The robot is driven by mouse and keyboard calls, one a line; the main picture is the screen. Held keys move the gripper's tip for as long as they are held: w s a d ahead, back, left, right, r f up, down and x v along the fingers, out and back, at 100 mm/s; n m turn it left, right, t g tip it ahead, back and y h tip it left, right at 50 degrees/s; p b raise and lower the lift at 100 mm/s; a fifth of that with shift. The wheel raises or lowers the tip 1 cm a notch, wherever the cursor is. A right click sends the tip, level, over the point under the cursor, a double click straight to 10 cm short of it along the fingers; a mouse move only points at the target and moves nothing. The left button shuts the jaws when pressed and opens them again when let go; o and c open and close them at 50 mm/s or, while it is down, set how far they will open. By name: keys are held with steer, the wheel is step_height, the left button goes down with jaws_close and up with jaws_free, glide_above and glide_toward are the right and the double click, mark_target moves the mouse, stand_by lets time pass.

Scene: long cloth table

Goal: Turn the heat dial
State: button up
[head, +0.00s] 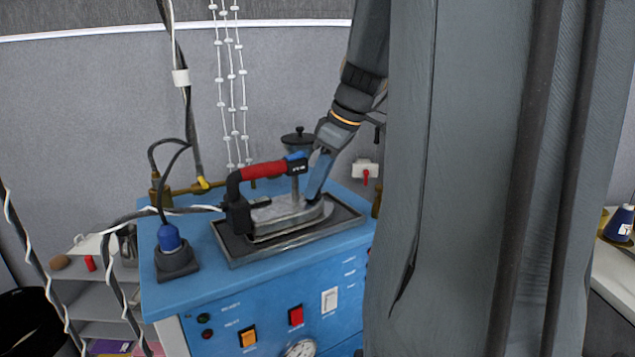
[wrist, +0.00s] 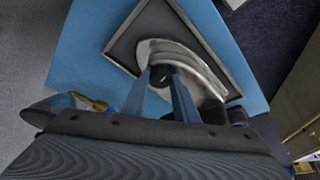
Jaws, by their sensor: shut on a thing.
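A steam iron with a red handle (head: 263,171) and a silver body (head: 290,218) rests on a dark metal-rimmed tray (head: 245,258) on top of a blue cabinet. My gripper (head: 315,195) reaches down from the upper right to the iron's right end. In the wrist view, a dark round knob (wrist: 160,77), which looks like the heat dial, sits on the iron's silver plate (wrist: 200,72). My two blue-grey fingers (wrist: 170,82) are shut on it, one on each side. The dial is hidden in the head view, and its markings cannot be read.
The blue cabinet (head: 270,295) has an orange switch (head: 248,336) and a red switch (head: 296,316) on its front. A blue plug-like fitting (head: 170,238) stands left of the tray, with cables beside it. A large grey curtain-like surface (head: 480,180) blocks the right side.

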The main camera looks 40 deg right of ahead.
steer(key=o, duration=1.1)
steer(key=shift+c, duration=0.2)
steer(key=b+v, duration=0.1)
steer(key=v, duration=0.7)
steer(key=shift+f, duration=0.1)
